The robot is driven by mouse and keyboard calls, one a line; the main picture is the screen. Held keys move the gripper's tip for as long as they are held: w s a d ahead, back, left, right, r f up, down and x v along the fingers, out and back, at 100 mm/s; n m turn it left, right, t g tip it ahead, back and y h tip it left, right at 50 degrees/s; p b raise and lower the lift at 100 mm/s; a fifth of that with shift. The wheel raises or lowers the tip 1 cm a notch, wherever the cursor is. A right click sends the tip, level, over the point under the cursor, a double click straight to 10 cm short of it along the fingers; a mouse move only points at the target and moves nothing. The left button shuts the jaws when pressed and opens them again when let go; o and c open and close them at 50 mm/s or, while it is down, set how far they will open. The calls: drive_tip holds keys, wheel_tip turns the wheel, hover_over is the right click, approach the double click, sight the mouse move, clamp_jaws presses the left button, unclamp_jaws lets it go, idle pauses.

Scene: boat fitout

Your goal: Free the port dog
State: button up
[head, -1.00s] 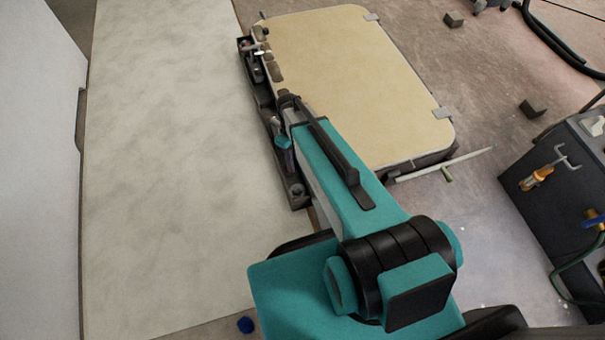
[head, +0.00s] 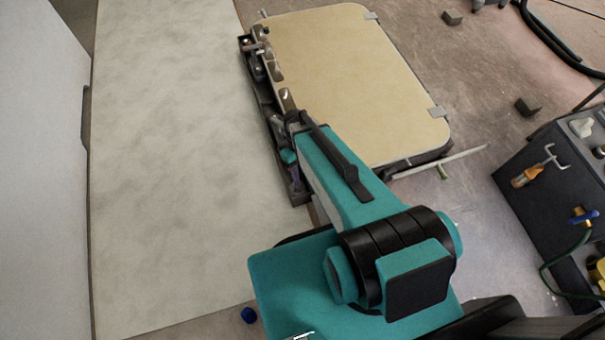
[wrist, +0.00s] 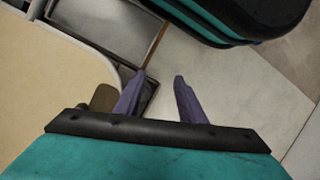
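The hatch (head: 340,80) has a tan lid in a dark frame (head: 265,95). Several small brown and metal fittings line its left edge; one fitting (head: 286,99) sits just beyond my arm's end and another (head: 273,68) is farther up. I cannot tell which is the port dog. My gripper (head: 295,178) is mostly hidden by my arm, over the left frame. In the wrist view, my gripper's purple fingers (wrist: 158,95) are apart with nothing between them. The left finger overlaps the hatch frame edge, and a brown piece (wrist: 103,98) shows beside it, partly hidden.
A pale panel (head: 165,170) lies left of the hatch. A thin bar (head: 440,160) sticks out at the hatch's lower right. A dark cart (head: 550,200) with an orange-handled tool (head: 527,176) stands at right. Small dark blocks (head: 527,107) lie on the floor.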

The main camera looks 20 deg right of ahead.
idle(0.5)
wheel_tip(320, 180, up, 5)
drive_tip(key=n+t+b, duration=0.4)
drive_tip(key=n+b, duration=0.3)
drive_tip(key=b, duration=0.6)
hover_over(281, 122)
drive_tip(key=shift+s+a+r, duration=0.1)
drive_tip(key=shift+r, duration=0.1)
wheel_tip(281, 122, down, 14)
drive_tip(key=b, duration=0.3)
drive_tip(key=shift+b, duration=0.4)
